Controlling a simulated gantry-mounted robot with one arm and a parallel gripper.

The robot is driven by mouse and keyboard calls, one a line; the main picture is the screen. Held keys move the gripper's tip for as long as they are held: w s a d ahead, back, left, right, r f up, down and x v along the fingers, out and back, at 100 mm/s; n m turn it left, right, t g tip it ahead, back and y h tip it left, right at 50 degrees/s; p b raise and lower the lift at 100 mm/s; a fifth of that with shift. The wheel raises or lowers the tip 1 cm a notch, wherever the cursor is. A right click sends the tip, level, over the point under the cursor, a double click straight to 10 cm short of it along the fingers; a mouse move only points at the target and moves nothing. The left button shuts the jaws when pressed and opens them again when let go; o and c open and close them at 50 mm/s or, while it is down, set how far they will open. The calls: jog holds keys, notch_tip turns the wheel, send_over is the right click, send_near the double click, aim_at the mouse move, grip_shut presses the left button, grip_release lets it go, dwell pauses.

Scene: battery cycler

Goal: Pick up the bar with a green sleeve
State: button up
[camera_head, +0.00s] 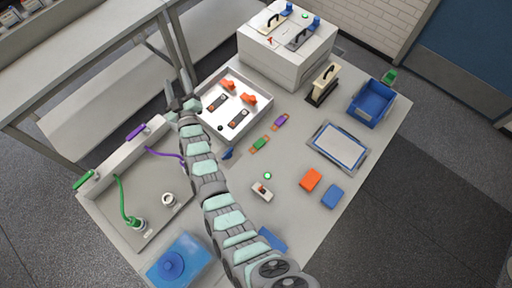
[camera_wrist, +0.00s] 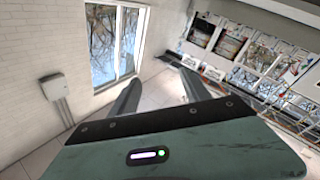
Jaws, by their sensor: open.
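The bar with a green sleeve (camera_head: 260,144) lies on the table near its middle, with copper-coloured ends showing on either side of the sleeve. A similar bar with a purple sleeve (camera_head: 280,121) lies just beyond it, up and to the right. My gripper (camera_head: 178,88) is up to the left of both bars, beside the white tray's left corner, and holds nothing. In the wrist view my gripper (camera_wrist: 160,90) has its two fingers apart, pointing toward a window and shelves. Neither bar shows in the wrist view.
A white tray (camera_head: 266,108) with orange and dark parts stands behind the green-sleeved bar. A grey station (camera_head: 152,223) with green and purple cables is at left. A framed pad (camera_head: 340,147), blue bin (camera_head: 371,103) and orange block (camera_head: 310,180) are at right. My arm crosses the table's left-middle.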

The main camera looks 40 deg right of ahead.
jog(key=w+d+f+n+g+y+b, duration=0.4)
jog(key=w+d+f+n+b, duration=0.15)
jog(key=w+f, duration=0.3)
jog(key=n+g+y+b, duration=0.4)
jog(key=n+g+b, duration=0.75)
jog(key=g, duration=0.25)
send_over(261, 142)
notch_tip(261, 142, down, 20)
jog(key=shift+r+p, duration=0.2)
jog(key=shift+p, duration=0.2)
notch_tip(261, 142, down, 4)
jog(key=shift+w+a+f+b, duration=0.1)
jog(key=shift+f+b, duration=0.1)
jog(key=shift+b, duration=0.45)
jog(key=shift+f, duration=0.4)
jog(key=shift+r, duration=0.1)
jog(key=shift+c, duration=0.2)
